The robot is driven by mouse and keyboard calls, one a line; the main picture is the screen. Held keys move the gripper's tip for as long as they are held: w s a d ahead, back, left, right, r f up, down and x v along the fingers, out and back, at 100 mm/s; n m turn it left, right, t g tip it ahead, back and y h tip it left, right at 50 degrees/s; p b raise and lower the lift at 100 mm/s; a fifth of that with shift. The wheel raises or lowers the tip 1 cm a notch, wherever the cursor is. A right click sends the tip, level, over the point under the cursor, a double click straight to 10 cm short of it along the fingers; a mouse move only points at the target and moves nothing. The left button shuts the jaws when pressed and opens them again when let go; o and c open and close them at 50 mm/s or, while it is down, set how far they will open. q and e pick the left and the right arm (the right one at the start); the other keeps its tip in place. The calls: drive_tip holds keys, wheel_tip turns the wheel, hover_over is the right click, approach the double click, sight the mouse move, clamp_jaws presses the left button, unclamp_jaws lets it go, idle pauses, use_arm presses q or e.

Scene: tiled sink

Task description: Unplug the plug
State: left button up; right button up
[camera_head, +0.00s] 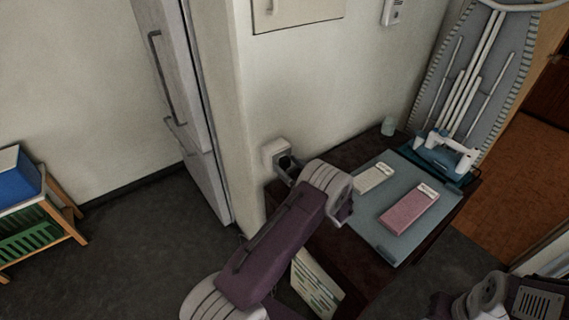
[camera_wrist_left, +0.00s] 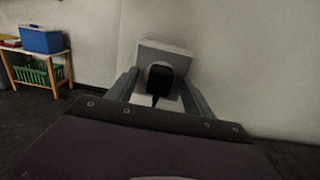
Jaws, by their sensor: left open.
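A black plug (camera_wrist_left: 160,80) sits in a white wall socket (camera_wrist_left: 163,54) in the left wrist view, with a dark cord hanging below it. My left gripper (camera_wrist_left: 160,88) is open, with one finger on each side of the plug. The gap between fingers and plug is hard to judge. In the head view the white socket (camera_head: 275,150) is on the side of the wall corner, and the dark plug (camera_head: 285,162) is partly hidden by my left gripper (camera_head: 290,168). My right arm shows at the lower right of the head view, but I cannot make out its fingers.
A dark table with a grey-blue board (camera_head: 388,222) stands right of my left arm. It holds a pink box (camera_head: 408,208) and a pale box (camera_head: 374,178). An iron (camera_head: 448,150) and ironing board (camera_head: 470,80) are behind. A fridge (camera_head: 180,90) stands left of the wall.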

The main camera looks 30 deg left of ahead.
idle(0.3)
use_arm(q)
clamp_jaws()
drive_tip(key=shift+d, duration=0.1)
drive_tip(key=shift+v, duration=2.95)
